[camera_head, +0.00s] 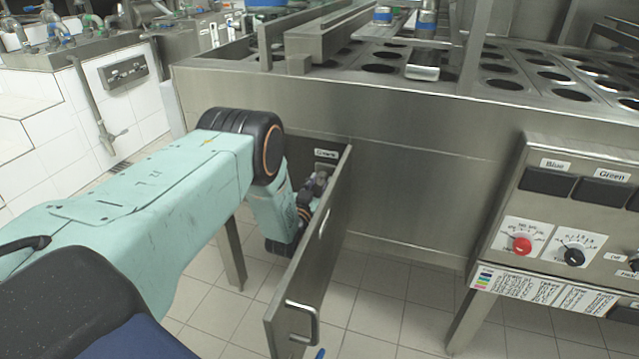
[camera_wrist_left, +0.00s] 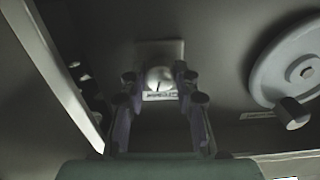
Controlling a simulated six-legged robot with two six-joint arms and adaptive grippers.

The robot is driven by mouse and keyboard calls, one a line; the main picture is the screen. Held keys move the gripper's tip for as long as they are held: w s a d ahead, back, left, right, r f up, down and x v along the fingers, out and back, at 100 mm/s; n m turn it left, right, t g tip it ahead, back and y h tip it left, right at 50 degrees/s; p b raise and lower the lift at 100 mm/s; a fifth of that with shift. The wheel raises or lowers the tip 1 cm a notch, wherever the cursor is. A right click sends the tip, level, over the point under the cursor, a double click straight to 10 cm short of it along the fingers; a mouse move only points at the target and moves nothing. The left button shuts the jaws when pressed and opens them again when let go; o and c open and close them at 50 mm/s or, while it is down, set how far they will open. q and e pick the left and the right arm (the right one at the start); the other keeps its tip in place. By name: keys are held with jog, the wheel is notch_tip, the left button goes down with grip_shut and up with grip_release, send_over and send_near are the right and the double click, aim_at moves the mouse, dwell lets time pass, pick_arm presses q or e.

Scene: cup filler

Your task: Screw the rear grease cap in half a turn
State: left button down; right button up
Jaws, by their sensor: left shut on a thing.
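The grease cap (camera_wrist_left: 160,79) is a round, shiny metal cap with a dark mark on its face, on a pale square plate (camera_wrist_left: 174,50) in the left wrist view. My left gripper (camera_wrist_left: 160,82) is shut on it, one finger on each side. In the head view my left gripper (camera_head: 318,184) reaches into the recess behind the open metal door, under a small label that seems to read "Grease". The cap itself is hard to make out there, hidden by the gripper and door. My right gripper is in no view.
The open door (camera_head: 325,235) with its handle (camera_head: 304,322) stands close to the right of my left arm. A grey handwheel (camera_wrist_left: 292,62) with a dark knob is right of the cap. A control panel (camera_head: 565,215) is at the right. Tiled floor (camera_head: 390,300) is clear.

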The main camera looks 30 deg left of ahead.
pick_arm(q)
jog(key=m+p, duration=0.1)
jog(key=m, duration=0.3)
jog(key=shift+m, duration=0.3)
jog(key=m, duration=0.3)
jog(key=shift+a+m+p, duration=0.1)
jog(key=shift+m+p, duration=0.2)
jog(key=shift+p, duration=0.1)
jog(key=m+p, duration=0.1)
jog(key=m, duration=0.6)
jog(key=shift+s+r, duration=0.1)
jog(key=m+p, duration=0.1)
jog(key=m, duration=0.3)
jog(key=m+p, duration=0.1)
jog(key=m, duration=0.3)
jog(key=shift+r, duration=0.1)
jog(key=m, duration=0.4)
jog(key=shift+m+p, duration=0.4)
jog(key=shift+m, duration=1.5)
